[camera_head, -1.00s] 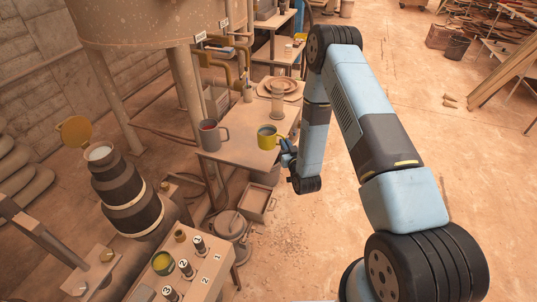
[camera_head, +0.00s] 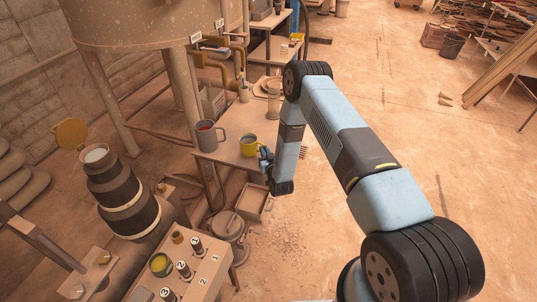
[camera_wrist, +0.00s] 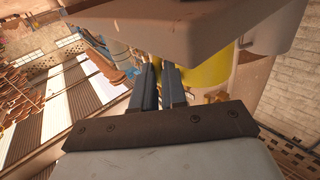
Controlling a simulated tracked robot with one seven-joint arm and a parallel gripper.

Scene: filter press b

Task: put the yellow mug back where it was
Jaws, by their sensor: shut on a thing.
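The yellow mug (camera_head: 250,147) is upright over the near end of the small table (camera_head: 236,160). I cannot tell whether its base touches the table top. My gripper (camera_head: 264,157) reaches in from the right and is shut on the mug; the exact grip is partly hidden by my arm. In the wrist view, the two fingers (camera_wrist: 159,75) are close together, with the yellow mug (camera_wrist: 205,73) just beyond them.
A cup with tools (camera_head: 243,93) stands farther back on the table. My arm covers part of the table's right side. A large tank (camera_head: 150,22) on legs rises behind left. An open crate (camera_head: 251,203) lies on the floor in front. Open floor lies to the right.

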